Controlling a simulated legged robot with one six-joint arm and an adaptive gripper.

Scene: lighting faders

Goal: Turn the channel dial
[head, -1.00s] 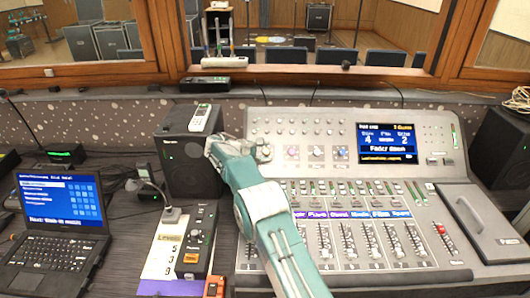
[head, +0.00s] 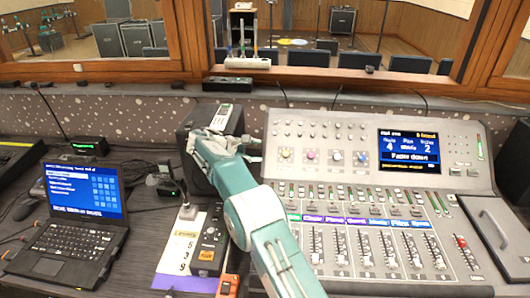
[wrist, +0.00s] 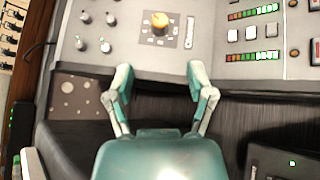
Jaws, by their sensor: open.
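The mixing console (head: 455,262) fills the right of the head view, with a row of coloured dials. In the wrist view an orange dial (wrist: 160,22) sits on a dark square plate near the top, beyond my fingertips. My gripper (head: 228,148) is open and empty, to the left of the dials at the console's left edge. The wrist view shows both gripper fingers (wrist: 159,73) spread apart, with the dial roughly centred ahead and not touched.
A laptop (head: 75,228) is at left. Faders (head: 365,250) and a lit screen (head: 408,150) are on the console.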

